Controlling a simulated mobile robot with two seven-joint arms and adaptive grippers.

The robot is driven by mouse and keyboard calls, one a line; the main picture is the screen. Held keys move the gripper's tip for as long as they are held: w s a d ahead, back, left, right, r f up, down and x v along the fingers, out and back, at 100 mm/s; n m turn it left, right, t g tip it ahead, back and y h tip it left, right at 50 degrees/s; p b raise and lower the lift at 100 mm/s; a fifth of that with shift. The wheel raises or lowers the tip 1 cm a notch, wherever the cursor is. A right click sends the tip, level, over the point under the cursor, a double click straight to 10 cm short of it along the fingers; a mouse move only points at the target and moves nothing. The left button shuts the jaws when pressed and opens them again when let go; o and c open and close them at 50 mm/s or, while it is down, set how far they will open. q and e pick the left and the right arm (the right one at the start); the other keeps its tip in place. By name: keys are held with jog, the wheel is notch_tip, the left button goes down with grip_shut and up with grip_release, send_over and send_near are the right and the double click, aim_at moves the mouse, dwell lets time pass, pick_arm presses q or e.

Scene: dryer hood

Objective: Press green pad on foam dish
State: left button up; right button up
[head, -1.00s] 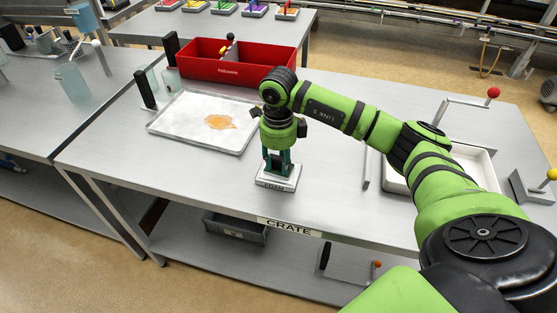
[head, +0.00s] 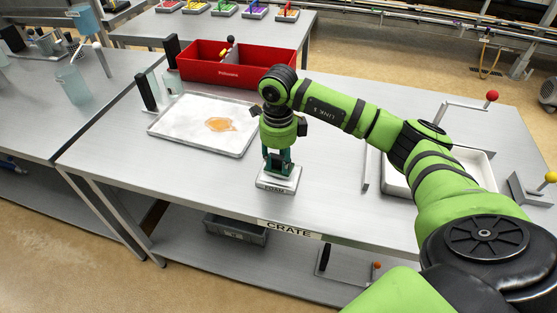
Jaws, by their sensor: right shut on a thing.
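The foam dish (head: 278,187) is a small pale block with a dark "FOAM" label on its front, near the front edge of the middle table. My right gripper (head: 279,166) points straight down over it, with its fingers at or just above the dish's top. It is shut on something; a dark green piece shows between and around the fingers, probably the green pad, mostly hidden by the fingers. I cannot tell whether it touches the foam. My left gripper is not in view.
A tray (head: 205,123) with an amber spill lies left of my gripper. A red bin (head: 232,66) stands behind it. A white tray (head: 478,166) and levers with red (head: 492,95) and yellow knobs are at right. A grey crate (head: 236,229) sits on the lower shelf.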

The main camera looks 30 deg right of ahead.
aim_at(278, 159)
jog(key=shift+r+p, duration=1.5)
jog(key=shift+r, duration=1.3)
jog(key=shift+s+a+n, duration=0.15)
jog(key=shift+a+n, duration=0.3)
jog(key=shift+n, duration=0.35)
jog(key=s+a+r+n+b, duration=0.1)
jog(key=s+a+n, duration=0.3)
jog(key=n, duration=0.9)
jog(key=s+a+n+b, duration=0.1)
jog(key=s+a+n, duration=0.4)
jog(key=n, duration=0.9)
jog(key=shift+s+a+r, duration=0.15)
jog(key=shift+a+r, duration=0.25)
jog(key=shift+a, duration=0.7)
jog(key=shift+d, duration=0.1)
